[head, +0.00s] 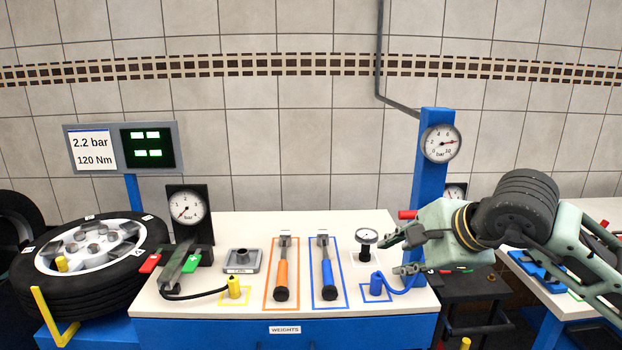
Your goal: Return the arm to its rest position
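My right arm (520,210) comes in from the right edge over the right end of the white bench. Its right gripper (393,256) points left, with its two fingers spread apart and nothing seen between them. The fingertips are just right of a small round gauge (367,237) on the bench and above a blue-capped hose end (377,284). Whether a finger touches the blue hose cannot be told. My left gripper and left arm are not in view.
The white bench (210,305) holds an orange-handled tool (282,270), a blue-handled tool (327,270), a grey block (242,261) and a black gauge stand (188,215). A wheel (90,250) lies at left. A blue post (432,180) with a gauge stands behind my gripper.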

